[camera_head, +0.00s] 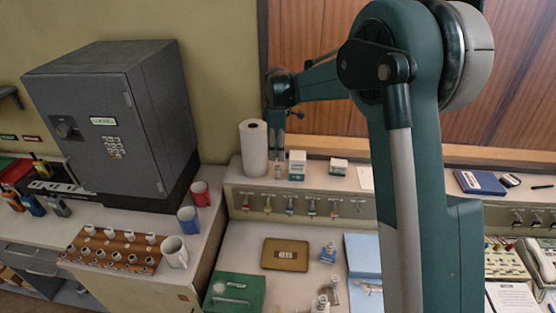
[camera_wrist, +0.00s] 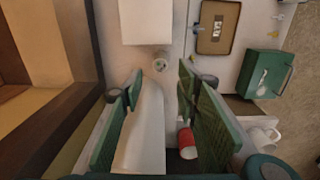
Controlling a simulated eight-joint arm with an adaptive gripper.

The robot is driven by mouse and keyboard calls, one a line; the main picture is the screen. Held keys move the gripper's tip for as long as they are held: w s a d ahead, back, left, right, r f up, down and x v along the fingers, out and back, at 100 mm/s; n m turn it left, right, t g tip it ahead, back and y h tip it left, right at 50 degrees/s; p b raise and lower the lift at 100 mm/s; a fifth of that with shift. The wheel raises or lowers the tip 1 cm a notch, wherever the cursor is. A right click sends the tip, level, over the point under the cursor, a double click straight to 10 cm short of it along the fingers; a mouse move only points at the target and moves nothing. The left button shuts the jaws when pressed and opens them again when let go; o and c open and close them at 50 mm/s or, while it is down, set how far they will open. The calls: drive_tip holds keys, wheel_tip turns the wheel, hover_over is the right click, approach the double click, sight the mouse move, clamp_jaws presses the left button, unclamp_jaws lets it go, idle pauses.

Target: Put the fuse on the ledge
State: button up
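A small, pale upright cylinder, which looks like the fuse (camera_head: 278,171), stands on the ledge (camera_head: 232,178) between the paper roll and a white box. It also shows in the wrist view as a small round top (camera_wrist: 160,65), between and just beyond my fingertips. My gripper (camera_head: 277,143) points down above it, with a gap below the fingers in the head view. In the wrist view my gripper (camera_wrist: 160,78) has its two green fingers spread wide, with nothing held between them.
A tall white paper roll (camera_head: 253,150) stands close left of the fingers. White boxes (camera_head: 297,166) (camera_head: 338,167) stand on the right. Keys (camera_head: 290,207) hang below the ledge. A brown tray (camera_head: 267,263) and green case (camera_head: 232,296) lie on the desk.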

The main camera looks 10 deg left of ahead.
drive_tip(key=shift+r, duration=1.05)
drive_tip(key=s+d+r+m+t, duration=0.2)
drive_tip(key=s+d+r+m, duration=0.2)
drive_tip(key=s+d+r, duration=0.55)
drive_tip(key=s+d+r+m+t, duration=0.1)
drive_tip(key=s+d+r+m, duration=0.45)
drive_tip(key=s+d, duration=0.55)
drive_tip(key=s+d+f+m+t, duration=0.2)
drive_tip(key=s+d+f+m, duration=0.1)
drive_tip(key=s, duration=1)
drive_tip(key=s+d+f+m+t, duration=0.2)
drive_tip(key=s+d+m, duration=0.3)
drive_tip(key=s+d, duration=0.3)
drive_tip(key=shift+s+f, duration=0.65)
drive_tip(key=shift+s, duration=1.7)
